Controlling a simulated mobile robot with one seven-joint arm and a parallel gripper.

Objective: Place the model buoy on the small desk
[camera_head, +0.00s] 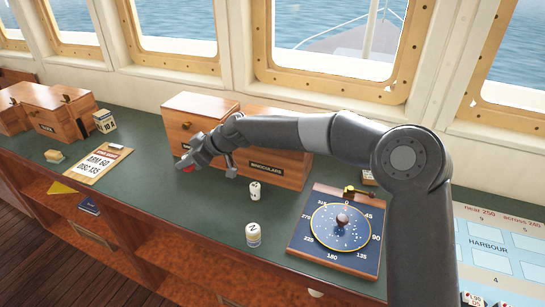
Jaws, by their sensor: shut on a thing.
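My gripper (194,156) is at the left end of my outstretched arm, in front of the wooden boxes at the back of the green counter. It is shut on a small red thing (188,168), likely the model buoy. Most of it is hidden by the fingers, so its shape is not clear. It is low over the green top; I cannot tell whether it touches. No separate small desk can be made out in this view.
The green counter (150,190) runs under the windows. A binoculars box (285,172), a clipboard (100,163), two small white cylinders (253,235) and a round compass board (310,235) stand on it. A harbour chart (500,245) lies at right. Wooden floor shows lower left.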

